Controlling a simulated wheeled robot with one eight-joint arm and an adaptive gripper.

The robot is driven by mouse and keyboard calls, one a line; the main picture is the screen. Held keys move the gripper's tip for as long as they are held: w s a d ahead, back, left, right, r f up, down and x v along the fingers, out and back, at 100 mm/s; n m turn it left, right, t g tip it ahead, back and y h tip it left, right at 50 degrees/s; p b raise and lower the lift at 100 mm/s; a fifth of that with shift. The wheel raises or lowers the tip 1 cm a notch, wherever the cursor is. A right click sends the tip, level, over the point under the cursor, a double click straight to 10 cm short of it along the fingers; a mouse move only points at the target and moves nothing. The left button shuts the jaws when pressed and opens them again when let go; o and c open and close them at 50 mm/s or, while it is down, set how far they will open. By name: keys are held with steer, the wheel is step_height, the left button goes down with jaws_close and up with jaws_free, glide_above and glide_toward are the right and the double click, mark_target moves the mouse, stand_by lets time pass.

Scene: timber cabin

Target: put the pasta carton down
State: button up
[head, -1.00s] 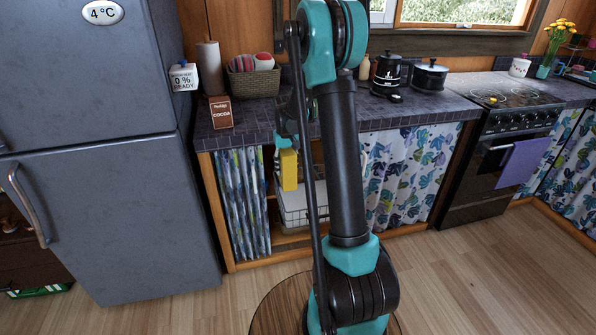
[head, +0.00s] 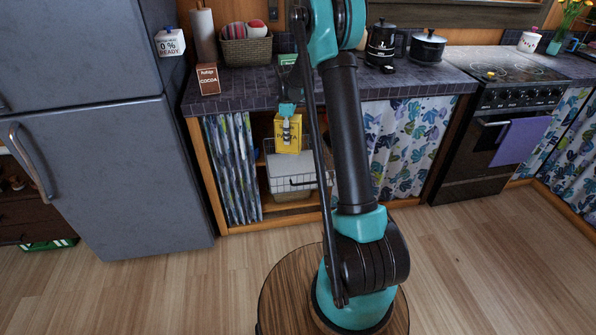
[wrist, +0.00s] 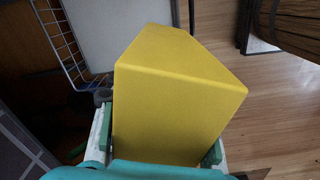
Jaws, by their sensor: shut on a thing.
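The yellow pasta carton (head: 288,134) is held upright in front of the open shelf bay under the counter, in the head view.
A white wire basket (head: 291,180) sits in the bay just below the carton. The counter (head: 250,92) above carries a cocoa box (head: 208,79), a woven basket (head: 246,51), a kettle (head: 381,43) and a pot (head: 427,47). A fridge (head: 110,170) stands at left. The wooden floor (head: 180,285) is clear.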

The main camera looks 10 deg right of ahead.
steer(key=w+n, duration=0.1)
steer(key=n, duration=0.1)
steer(key=w+a+n, duration=0.1)
steer(key=shift+a+f+n, duration=0.1)
steer(key=shift+f+n, duration=0.1)
steer(key=shift+n, duration=0.2)
steer(key=shift+a+f, duration=0.1)
steer(key=shift+f, duration=0.1)
step_height(320, 180, down, 20)
steer(key=shift+r, duration=0.15)
steer(key=o, duration=1.4)
